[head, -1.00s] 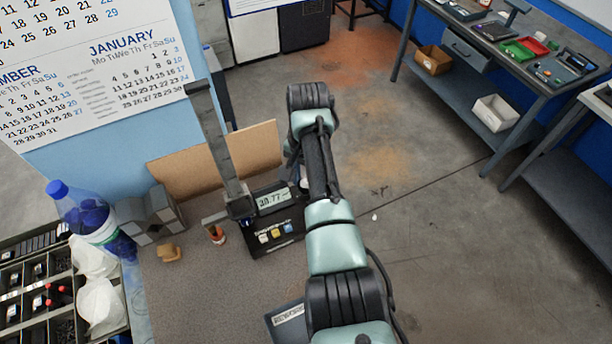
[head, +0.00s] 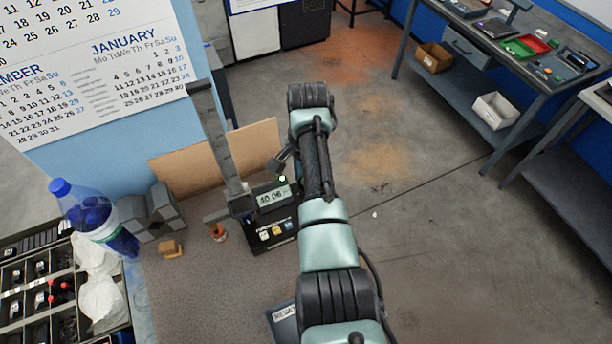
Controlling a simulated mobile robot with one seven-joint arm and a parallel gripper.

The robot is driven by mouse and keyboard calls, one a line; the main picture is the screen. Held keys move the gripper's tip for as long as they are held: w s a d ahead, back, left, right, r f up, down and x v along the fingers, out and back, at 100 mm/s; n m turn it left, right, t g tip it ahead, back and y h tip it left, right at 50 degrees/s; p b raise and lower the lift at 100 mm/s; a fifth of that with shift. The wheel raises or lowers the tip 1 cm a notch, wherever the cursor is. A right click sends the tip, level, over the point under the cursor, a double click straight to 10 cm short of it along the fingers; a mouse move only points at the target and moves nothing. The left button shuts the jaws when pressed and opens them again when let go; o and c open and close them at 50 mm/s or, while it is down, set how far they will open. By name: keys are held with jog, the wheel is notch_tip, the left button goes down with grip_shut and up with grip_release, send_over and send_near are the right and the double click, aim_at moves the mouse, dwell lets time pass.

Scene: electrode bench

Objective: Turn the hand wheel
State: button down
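A height gauge stands on the bench, with a tall grey column (head: 218,140) and a dark base carrying a lit display (head: 272,197). The display reads about 40.06, though the digits are small. No hand wheel can be made out; my arm covers the area right of the display. A small dark part at the end of my arm, probably my gripper (head: 279,163), shows just above the display. Its fingers cannot be made out, nor whether it touches anything.
A small orange-banded piece (head: 218,232), a tan block (head: 171,249) and grey V-shaped blocks (head: 150,212) stand left of the gauge. A blue-capped bottle (head: 92,215) is at the left. A brown board (head: 195,165) stands behind. The front bench top (head: 205,295) is mostly clear.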

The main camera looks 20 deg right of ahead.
jog(key=shift+c, duration=2.2)
grip_release()
jog(key=shift+r, duration=0.1)
jog(key=shift+r, duration=0.1)
notch_tip(320, 180, up, 13)
jog(key=p, duration=0.1)
jog(key=shift+s, duration=0.1)
